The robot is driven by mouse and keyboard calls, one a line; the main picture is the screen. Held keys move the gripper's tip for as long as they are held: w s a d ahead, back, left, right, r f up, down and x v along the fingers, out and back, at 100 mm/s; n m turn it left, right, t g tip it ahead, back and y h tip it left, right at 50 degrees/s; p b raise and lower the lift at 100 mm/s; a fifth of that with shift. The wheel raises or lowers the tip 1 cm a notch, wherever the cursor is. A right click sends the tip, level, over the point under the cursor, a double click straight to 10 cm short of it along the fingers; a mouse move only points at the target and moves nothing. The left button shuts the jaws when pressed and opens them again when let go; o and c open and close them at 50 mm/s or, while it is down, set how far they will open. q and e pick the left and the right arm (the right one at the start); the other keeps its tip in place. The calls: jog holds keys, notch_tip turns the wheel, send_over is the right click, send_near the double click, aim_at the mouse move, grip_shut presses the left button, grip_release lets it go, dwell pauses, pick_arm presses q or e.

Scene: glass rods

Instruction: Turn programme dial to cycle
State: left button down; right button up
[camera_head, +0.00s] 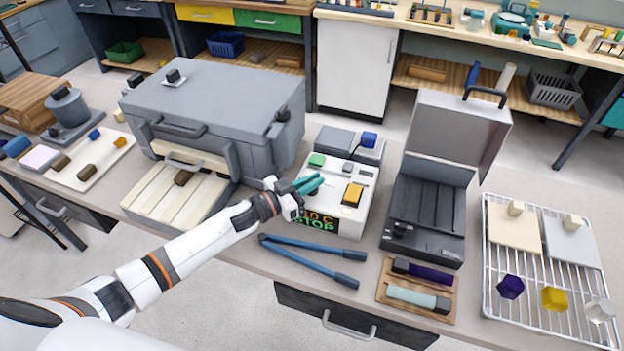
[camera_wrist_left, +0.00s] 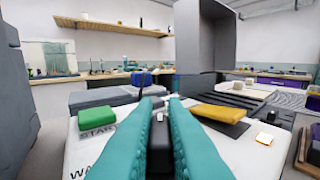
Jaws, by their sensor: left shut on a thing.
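The white control box (camera_head: 345,222) stands mid-bench, with a green START button (camera_head: 317,160), a yellow-orange block (camera_head: 353,194) and a dark display with orange and green lettering (camera_head: 318,223), part of which reads STOP. My left gripper (camera_head: 309,184) reaches over the box's left side with teal fingers. In the left wrist view its fingers (camera_wrist_left: 160,108) are closed around a dark part (camera_wrist_left: 158,150), apparently the programme dial, mostly hidden between them. The START button (camera_wrist_left: 97,119) is left of the fingers and the yellow-orange block (camera_wrist_left: 217,113) right. My right gripper is not in view.
A grey kiln-like box (camera_head: 215,100) with an open cream front stands left. An open black case (camera_head: 425,215) stands right. Blue-handled tongs (camera_head: 312,249) lie in front, beside a wooden tray (camera_head: 383,292) of rods. A wire rack (camera_head: 490,300) is at far right.

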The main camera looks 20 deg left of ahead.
pick_arm(q)
jog(key=shift+m+g+h+b, duration=0.35)
jog(key=shift+m+g+h, duration=0.45)
jog(key=shift+h, duration=0.2)
jog(key=shift+g, duration=0.3)
jog(key=c, duration=1.5)
grip_release()
jog(key=b+v, duration=0.2)
jog(key=v, duration=1)
jog(key=shift+a+f+b, duration=0.1)
jog(key=shift+f+b, duration=0.05)
jog(key=shift+b, duration=0.15)
